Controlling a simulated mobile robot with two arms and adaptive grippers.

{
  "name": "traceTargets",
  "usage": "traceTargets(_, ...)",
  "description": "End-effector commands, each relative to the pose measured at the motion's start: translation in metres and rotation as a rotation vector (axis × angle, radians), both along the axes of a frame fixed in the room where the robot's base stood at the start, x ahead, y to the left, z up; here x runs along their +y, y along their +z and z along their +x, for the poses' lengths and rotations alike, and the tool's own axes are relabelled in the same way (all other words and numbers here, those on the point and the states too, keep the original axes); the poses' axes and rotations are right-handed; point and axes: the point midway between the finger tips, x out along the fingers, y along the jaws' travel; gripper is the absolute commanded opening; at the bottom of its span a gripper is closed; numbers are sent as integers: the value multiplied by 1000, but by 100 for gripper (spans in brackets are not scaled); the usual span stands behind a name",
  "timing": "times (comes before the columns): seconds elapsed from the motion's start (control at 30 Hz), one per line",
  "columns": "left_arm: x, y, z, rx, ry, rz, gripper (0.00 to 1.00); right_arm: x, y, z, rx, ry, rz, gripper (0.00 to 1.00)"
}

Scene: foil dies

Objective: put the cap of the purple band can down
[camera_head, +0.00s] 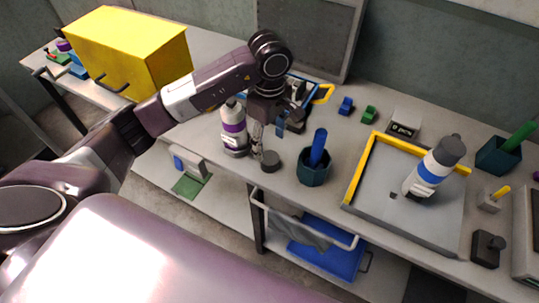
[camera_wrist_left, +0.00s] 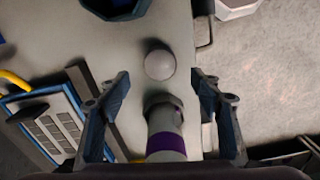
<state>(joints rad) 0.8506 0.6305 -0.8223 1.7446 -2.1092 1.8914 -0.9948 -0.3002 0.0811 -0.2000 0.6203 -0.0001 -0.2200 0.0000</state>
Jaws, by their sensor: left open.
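In the wrist view the cap (camera_wrist_left: 160,65) lies beyond the fingertips. My left gripper (camera_head: 269,139) points down near the can and the cap. Its fingers (camera_wrist_left: 163,84) are spread wide with nothing held between them. My right gripper is not in view.
A dark teal cup with a blue handle (camera_head: 313,170) stands right of the cap. A blue band can (camera_head: 430,171) stands on a yellow-edged tray (camera_head: 360,171). A yellow box (camera_head: 125,47) is at the left. The table's front edge is close to the cap.

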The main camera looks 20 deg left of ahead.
Motion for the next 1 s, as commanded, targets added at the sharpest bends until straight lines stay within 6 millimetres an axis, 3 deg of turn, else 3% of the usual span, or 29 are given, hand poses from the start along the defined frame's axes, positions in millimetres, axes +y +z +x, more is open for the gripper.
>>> traceTargets(0.13,0,25,1,-4,-1,0,59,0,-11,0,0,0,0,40)
traceTargets(0.33,0,44,0,0,0,0,59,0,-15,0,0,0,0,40)
traceTargets(1.0,0,47,0,1,0,0,59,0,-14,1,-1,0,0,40)
